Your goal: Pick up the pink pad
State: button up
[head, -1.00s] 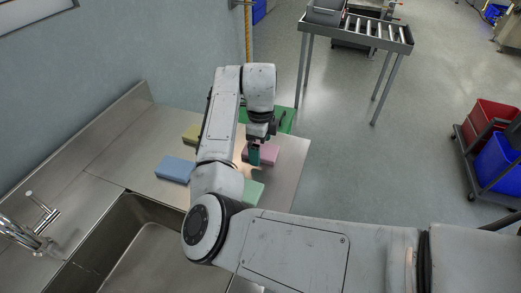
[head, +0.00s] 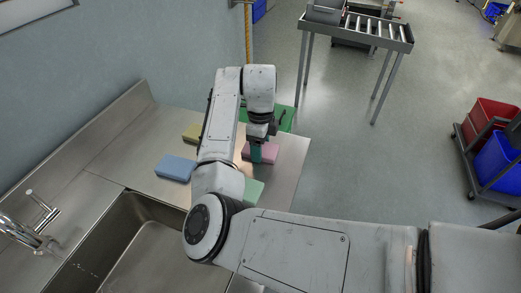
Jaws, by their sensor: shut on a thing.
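The pink pad (head: 268,152) lies on the steel counter, a little right of its middle. Part of the pad is hidden behind the finger.
On the counter (head: 145,150) lie a blue pad (head: 175,168), a yellow pad (head: 192,132) and a light green pad (head: 253,191), partly hidden by my arm. A green mat (head: 287,121) lies behind. A sink (head: 140,240) is at the front left.

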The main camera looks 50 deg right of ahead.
jog(key=shift+r, duration=0.1)
jog(key=shift+r, duration=0.55)
jog(key=s+r, duration=1.1)
jog(key=s, duration=0.3)
jog(key=shift+r, duration=0.35)
jog(key=o, duration=0.4)
jog(key=c, duration=0.3)
